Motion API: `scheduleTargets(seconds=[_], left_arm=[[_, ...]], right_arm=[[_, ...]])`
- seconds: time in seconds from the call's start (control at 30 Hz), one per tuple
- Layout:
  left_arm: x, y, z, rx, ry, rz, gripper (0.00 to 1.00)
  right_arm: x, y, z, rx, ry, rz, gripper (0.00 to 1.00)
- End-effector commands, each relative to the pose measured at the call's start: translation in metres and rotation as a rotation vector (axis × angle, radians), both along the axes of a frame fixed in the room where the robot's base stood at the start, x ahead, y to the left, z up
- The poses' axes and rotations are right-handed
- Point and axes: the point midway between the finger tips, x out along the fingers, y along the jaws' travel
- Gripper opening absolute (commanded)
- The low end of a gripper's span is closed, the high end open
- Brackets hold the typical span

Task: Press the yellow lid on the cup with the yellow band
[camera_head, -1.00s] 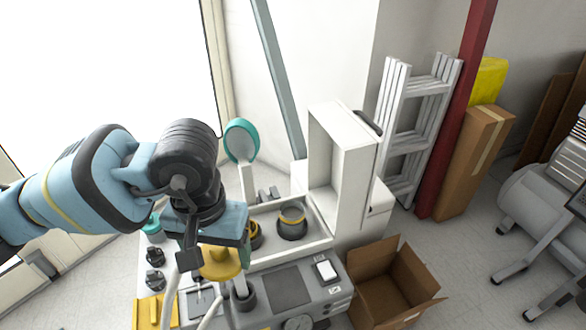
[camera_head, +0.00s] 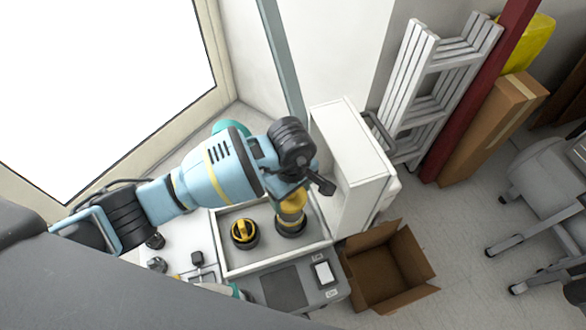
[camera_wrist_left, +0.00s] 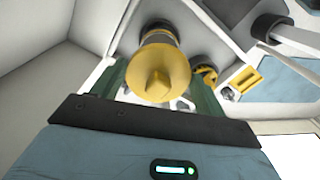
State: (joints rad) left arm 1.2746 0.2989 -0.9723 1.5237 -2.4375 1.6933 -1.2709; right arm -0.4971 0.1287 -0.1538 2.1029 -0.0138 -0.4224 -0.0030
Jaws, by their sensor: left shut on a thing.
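The yellow lid (camera_head: 292,203) is in my left gripper (camera_head: 294,192), which is shut on it. The cup with the yellow band (camera_head: 291,227) is dark and stands in the white tray, right under the lid in the head view. In the left wrist view, the lid (camera_wrist_left: 157,70) shows its knob between the green fingers, with the cup (camera_wrist_left: 160,29) behind it. The lid and cup look lined up, but I cannot tell whether they touch. My right gripper is not in view.
A second black-and-yellow round piece (camera_head: 244,233) stands left of the cup in the white tray (camera_head: 262,265). An open cardboard box (camera_head: 385,270) is on the floor. Small dark items stand left of the tray.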

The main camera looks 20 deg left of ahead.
Motion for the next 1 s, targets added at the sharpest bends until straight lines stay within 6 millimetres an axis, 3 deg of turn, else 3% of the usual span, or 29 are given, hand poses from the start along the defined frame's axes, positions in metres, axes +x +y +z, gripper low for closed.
scheduleTargets(seconds=[0.47,1.0], left_arm=[[-0.002,-0.001,-0.01,0.0,0.001,0.01,0.51],[-0.001,-0.001,-0.052,0.001,0.0,0.009,0.51]], right_arm=[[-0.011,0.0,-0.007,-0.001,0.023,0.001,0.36],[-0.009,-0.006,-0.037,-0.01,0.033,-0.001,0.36]])
